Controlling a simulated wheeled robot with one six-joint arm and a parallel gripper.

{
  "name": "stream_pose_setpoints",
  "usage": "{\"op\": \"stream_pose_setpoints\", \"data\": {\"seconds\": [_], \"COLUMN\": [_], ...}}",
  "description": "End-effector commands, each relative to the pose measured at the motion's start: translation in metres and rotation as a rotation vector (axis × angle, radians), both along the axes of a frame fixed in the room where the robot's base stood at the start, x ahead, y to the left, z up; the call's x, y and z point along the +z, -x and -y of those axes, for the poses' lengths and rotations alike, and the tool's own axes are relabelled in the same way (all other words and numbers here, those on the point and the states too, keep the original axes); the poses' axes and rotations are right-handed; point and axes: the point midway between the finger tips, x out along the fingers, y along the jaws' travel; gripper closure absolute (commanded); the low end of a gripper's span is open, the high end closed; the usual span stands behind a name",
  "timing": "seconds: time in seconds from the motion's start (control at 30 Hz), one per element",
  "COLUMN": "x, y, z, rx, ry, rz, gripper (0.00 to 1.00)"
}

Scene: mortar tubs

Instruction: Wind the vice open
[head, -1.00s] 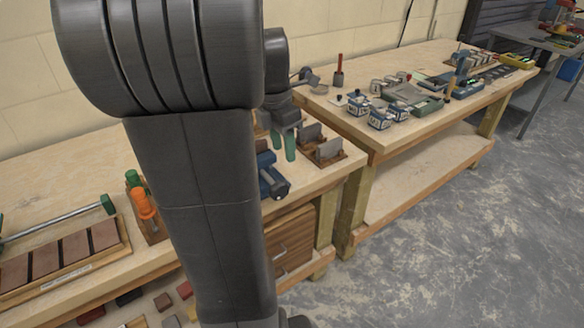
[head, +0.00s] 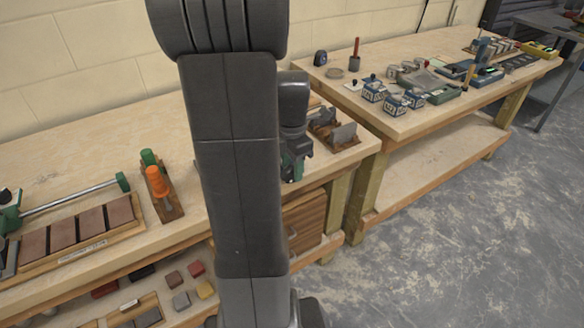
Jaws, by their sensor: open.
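My gripper (head: 293,168) is low over the right end of the near bench, at its front edge. It points down, with green parts showing at its fingers, and is open. The blue vice is at this same spot, and my gripper and arm cover nearly all of it. I cannot make out its handle or its jaws, or whether my fingers touch it.
A wooden rack with grey plates (head: 342,135) stands just right of my gripper. An orange-handled tool (head: 158,182) stands in a wooden holder on the left. A sanding-block tray (head: 80,232) lies further left. The far bench (head: 440,108) holds several small devices. A gap separates the benches.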

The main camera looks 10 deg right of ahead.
Motion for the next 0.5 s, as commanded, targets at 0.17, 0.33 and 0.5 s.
{"op": "stream_pose_setpoints", "data": {"seconds": [0.17,0.33,0.5], "x": [-0.0082,-0.0083,-0.0081], "y": [0.0002,0.0002,0.0002], "z": [0.0,0.0,0.0], "rx": [0.0,0.0,0.0], "ry": [0.0,0.0,0.0], "rz": [-0.001,0.0,0.0], "gripper": [0.57,0.57,0.78]}}
